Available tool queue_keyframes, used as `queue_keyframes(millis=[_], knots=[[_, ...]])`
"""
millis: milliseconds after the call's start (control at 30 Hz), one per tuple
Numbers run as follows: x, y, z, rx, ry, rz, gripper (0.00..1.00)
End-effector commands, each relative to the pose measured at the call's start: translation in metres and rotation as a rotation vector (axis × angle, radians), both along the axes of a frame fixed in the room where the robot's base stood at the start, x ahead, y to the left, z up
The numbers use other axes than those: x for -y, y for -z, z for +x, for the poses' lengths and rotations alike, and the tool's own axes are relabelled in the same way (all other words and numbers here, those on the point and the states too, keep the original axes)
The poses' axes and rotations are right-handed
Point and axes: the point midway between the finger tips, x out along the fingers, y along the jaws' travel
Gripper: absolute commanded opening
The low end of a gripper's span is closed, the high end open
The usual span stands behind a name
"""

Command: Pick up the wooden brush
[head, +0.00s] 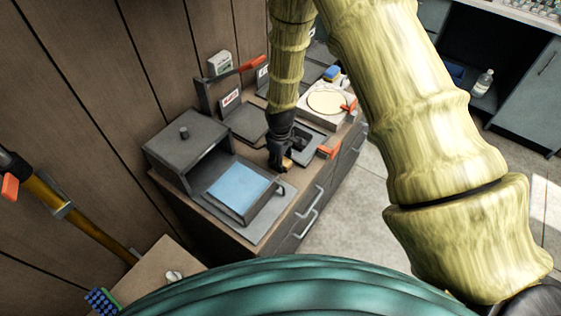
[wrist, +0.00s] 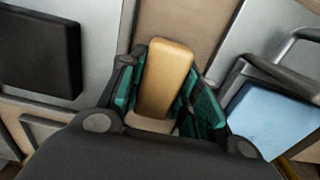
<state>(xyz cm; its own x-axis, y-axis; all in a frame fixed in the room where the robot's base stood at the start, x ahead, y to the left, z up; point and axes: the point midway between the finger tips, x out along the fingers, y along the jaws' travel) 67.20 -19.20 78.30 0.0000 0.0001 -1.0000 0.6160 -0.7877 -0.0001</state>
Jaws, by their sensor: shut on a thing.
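The wooden brush (wrist: 165,78) is a tan, rounded block between the two green-padded fingers of my gripper (wrist: 168,105) in the wrist view. My gripper is shut on it, and the fingers touch its sides. In the head view my gripper (head: 280,162) points down over the wooden counter, just right of the blue-bottomed tray. Only a small tan bit of the brush (head: 287,163) shows there. The bristles are hidden, and I cannot tell whether the brush touches the counter.
A grey box (head: 187,142) with an open front and a tray with a blue bottom (head: 238,188) stand left of my gripper. Behind are a dark plate (head: 247,122), a red-handled lever (head: 240,71) and a round cream disc (head: 327,101). Open floor (head: 350,215) lies to the right.

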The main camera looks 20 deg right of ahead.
Motion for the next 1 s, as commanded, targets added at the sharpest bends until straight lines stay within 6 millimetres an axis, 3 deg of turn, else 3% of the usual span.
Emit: queue_keyframes(millis=[267,500,1000], knots=[[0.0,-0.01,0.001,0.002,0.0,0.0,0.04],[0.0,-0.033,0.001,0.004,0.001,0.0,0.04],[0.042,-0.043,-0.102,-0.001,0.001,0.001,0.04]])
